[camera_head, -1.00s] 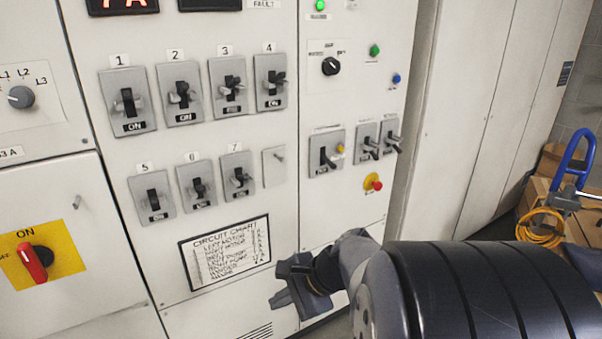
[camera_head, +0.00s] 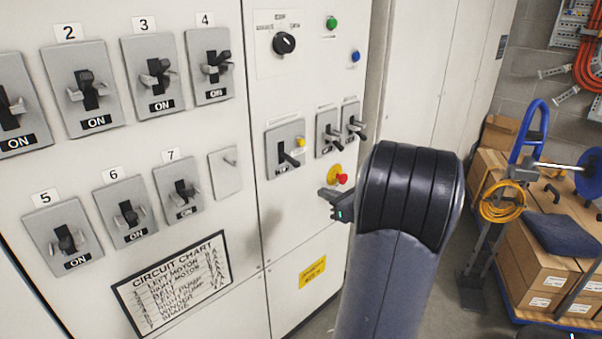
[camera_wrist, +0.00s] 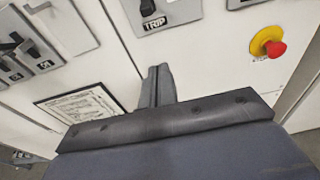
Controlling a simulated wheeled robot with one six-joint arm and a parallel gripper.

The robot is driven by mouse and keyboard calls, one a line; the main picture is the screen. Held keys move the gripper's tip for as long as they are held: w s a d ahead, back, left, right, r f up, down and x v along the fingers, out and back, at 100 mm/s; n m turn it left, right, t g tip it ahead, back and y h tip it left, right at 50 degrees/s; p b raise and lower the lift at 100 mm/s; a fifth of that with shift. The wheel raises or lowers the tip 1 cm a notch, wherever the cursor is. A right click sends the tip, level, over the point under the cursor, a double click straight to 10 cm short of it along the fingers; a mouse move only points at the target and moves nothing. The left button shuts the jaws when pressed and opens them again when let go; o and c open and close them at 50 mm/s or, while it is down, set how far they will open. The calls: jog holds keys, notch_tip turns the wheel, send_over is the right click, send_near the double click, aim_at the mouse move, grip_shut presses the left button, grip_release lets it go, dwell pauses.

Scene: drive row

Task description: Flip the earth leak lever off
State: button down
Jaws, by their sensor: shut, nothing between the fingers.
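The likely earth leak lever (camera_head: 289,158) is a black lever on a grey plate with a small yellow button, in the head view on the right cabinet panel. Its name label is too small to read. The wrist view shows part of this plate (camera_wrist: 180,10) at the top, with a black lever end (camera_wrist: 147,7) above a label reading TRIP. My gripper (camera_head: 324,200) is below and right of that plate in the head view, apart from the lever. In the wrist view my gripper (camera_wrist: 158,70) has its fingers together, pointing toward the panel below the plate, holding nothing.
A red emergency stop button (camera_head: 342,179) on a yellow base is close to my gripper. Two more lever switches (camera_head: 328,132) (camera_head: 355,125) sit right of the plate. Several numbered breakers fill the left panel. A trolley with boxes (camera_head: 540,245) stands at the right.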

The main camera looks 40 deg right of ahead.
aim_at(289, 159)
jog(key=w+a+f, duration=0.1)
jog(key=w+f, duration=0.1)
jog(key=w, duration=0.8)
jog(key=shift+s+d+r+p, duration=0.15)
jog(key=shift+r+p, duration=0.35)
jog(key=shift+r, duration=0.6)
jog(key=shift+s+a+r+p, duration=0.1)
jog(key=shift+s+r+p, duration=0.25)
jog(key=shift+r, duration=0.7)
jog(key=shift+w+r+p, duration=0.1)
jog(key=shift+r+p, duration=0.05)
jog(key=shift+p, duration=0.35)
